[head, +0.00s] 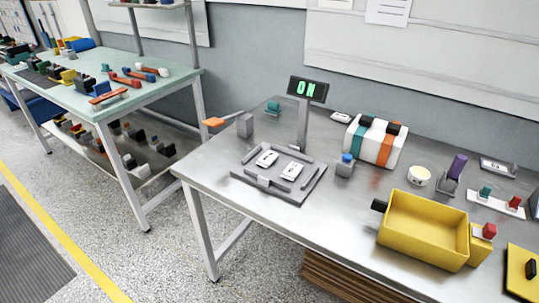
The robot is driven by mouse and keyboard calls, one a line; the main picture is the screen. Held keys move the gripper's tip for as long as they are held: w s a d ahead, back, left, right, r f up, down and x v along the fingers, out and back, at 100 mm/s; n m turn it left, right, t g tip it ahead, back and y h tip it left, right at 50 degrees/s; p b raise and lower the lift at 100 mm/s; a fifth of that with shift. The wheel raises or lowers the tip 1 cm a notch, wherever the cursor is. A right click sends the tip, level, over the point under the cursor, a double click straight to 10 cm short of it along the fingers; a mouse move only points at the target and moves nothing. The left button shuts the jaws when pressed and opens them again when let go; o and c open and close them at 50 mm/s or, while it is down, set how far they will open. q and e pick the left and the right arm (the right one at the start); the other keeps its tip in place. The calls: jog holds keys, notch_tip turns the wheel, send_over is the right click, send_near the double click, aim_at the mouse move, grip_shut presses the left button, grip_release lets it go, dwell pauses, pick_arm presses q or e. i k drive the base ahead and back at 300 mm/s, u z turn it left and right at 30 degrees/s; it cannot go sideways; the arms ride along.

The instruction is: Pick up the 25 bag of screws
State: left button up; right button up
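I cannot make out a bag of screws or a number 25 in the head view. Neither of my grippers is in view. A grey metal table (222,167) holds a low fixture (243,174) with two white devices, a left one (267,158) and a right one (292,170), lying in it. A yellow open bin (425,228) stands at the table's front right; its visible inside looks empty, though its near floor is partly hidden by the wall.
A display (308,89) reading ON stands on a post behind the fixture. A striped white case (375,141), a blue-topped block (345,165), a round white pot (419,176) and a purple piece (457,166) stand near the bin. A green-topped bench (140,89) with tools is at left.

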aim_at(292, 171)
jog(key=z, duration=2.6)
jog(key=i, duration=0.5)
jog(key=u, duration=0.1)
